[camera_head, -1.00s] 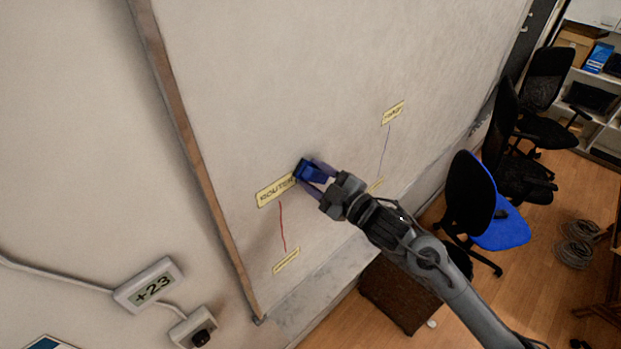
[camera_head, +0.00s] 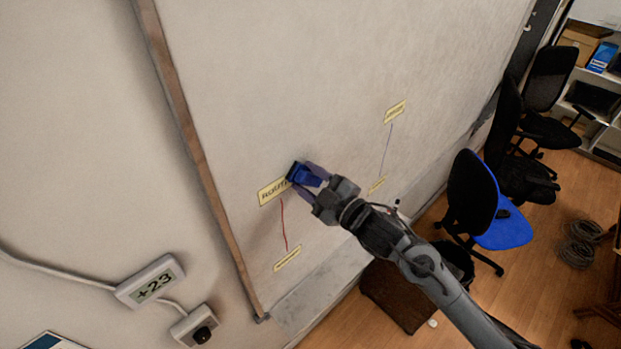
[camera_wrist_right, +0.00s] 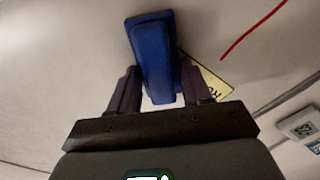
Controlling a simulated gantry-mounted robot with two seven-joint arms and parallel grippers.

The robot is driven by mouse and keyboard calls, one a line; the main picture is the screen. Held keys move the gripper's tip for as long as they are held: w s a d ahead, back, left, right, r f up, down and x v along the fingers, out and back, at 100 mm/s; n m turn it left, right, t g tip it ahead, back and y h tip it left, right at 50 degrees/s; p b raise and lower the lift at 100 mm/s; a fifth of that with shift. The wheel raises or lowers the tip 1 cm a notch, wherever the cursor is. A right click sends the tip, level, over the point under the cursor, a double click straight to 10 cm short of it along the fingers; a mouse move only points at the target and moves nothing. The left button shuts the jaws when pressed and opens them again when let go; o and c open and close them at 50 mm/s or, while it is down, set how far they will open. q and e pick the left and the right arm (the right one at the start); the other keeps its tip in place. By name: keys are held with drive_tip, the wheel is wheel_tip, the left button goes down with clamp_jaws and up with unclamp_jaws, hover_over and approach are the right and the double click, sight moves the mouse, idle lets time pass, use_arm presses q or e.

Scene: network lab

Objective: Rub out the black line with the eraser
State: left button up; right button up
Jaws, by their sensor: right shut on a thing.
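The blue eraser (camera_head: 303,175) is at the whiteboard (camera_head: 290,60), over the right end of the yellow ROUTER label (camera_head: 271,192). My right gripper (camera_head: 312,181) is shut on the eraser. In the right wrist view, the eraser (camera_wrist_right: 152,55) sits between the two dark fingers of the right gripper (camera_wrist_right: 160,95), its far end at the board surface; I cannot tell whether it touches. I see no black line in either view; the eraser and my right arm hide part of the board. My left gripper is not in view.
A red line (camera_head: 283,225) runs from the ROUTER label down to a lower yellow label (camera_head: 287,259). A blue-purple line (camera_head: 386,149) joins two labels at the right. A brown box (camera_head: 400,295) and office chairs (camera_head: 500,230) stand below and right. The upper board is clear.

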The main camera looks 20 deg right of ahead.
drive_tip(key=shift+p+v, duration=0.3)
drive_tip(key=shift+v, duration=2.55)
drive_tip(key=shift+d, duration=0.1)
drive_tip(key=shift+s, duration=0.2)
drive_tip(key=shift+p+v, duration=0.3)
drive_tip(key=shift+v, duration=1.1)
drive_tip(key=shift+w, duration=0.15)
drive_tip(key=shift+x, duration=1.55)
drive_tip(key=shift+a+x, duration=0.15)
drive_tip(key=shift+x, duration=0.75)
drive_tip(key=shift+a+x, duration=0.15)
drive_tip(key=shift+x, duration=0.75)
